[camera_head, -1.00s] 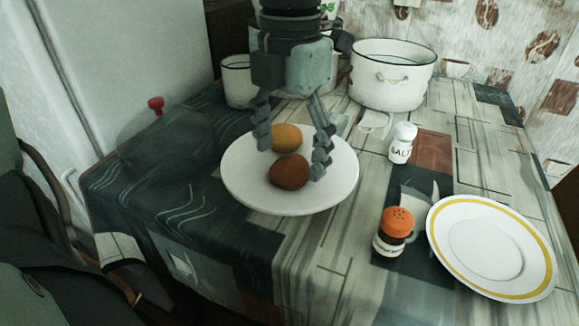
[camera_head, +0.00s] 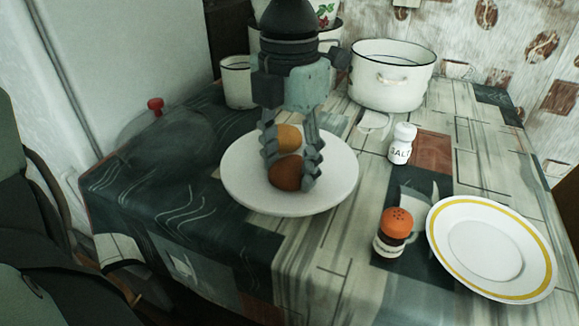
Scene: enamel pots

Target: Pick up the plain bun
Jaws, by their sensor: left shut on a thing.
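Two buns lie on a round white plate (camera_head: 240,190). A golden bun (camera_head: 289,138) is at the back and a darker brown bun (camera_head: 287,173) is in front of it. Both look smooth, and I cannot tell for sure which one is the plain one. My left gripper (camera_head: 290,178) reaches down from above with one finger on each side of the brown bun, shut on it. That bun is still low at the plate. The fingers partly cover the sides of both buns. My right gripper is not in view.
A white pot (camera_head: 392,92) and a white mug (camera_head: 237,85) stand behind the plate. A salt shaker (camera_head: 402,146), an orange-capped shaker (camera_head: 394,232) and a yellow-rimmed plate (camera_head: 450,260) are to the right. The table's front left is clear.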

